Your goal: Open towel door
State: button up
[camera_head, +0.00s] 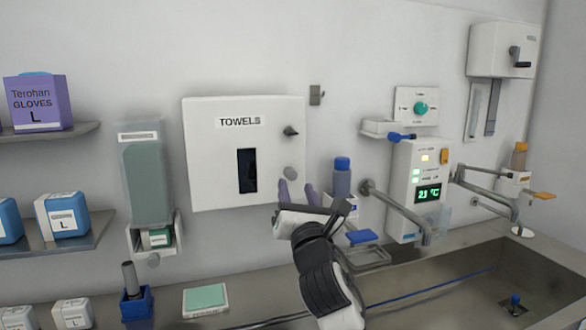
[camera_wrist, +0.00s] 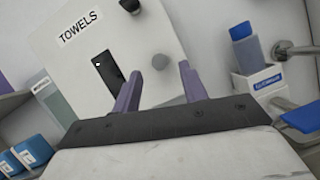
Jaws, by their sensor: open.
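The towel cabinet (camera_head: 215,165) is a white box on the wall with a "TOWELS" label and a dark upright slot. Its front door looks closed. A dark knob (camera_head: 290,131) sits at the upper right of its front, and a grey round knob (camera_head: 291,173) sits at the lower right. In the wrist view the cabinet (camera_wrist: 80,62) fills the upper left, and the grey knob (camera_wrist: 160,61) shows beyond and between the fingertips. My gripper (camera_head: 297,190) is open and empty, just below the grey knob, with its two purple fingers (camera_wrist: 157,88) pointing up at the cabinet. It appears apart from the knob.
A blue-capped bottle (camera_head: 342,180) stands just right of my gripper. A dispenser (camera_head: 146,185) hangs left of the cabinet. A control unit with a green display (camera_head: 409,180) and taps are further right above the metal sink (camera_head: 450,275). Shelves with glove boxes (camera_head: 38,102) are at left.

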aim_at(292, 177)
jog(key=shift+p+x, duration=0.6)
jog(key=shift+x, duration=1.55)
jog(key=shift+c, duration=0.3)
grip_shut()
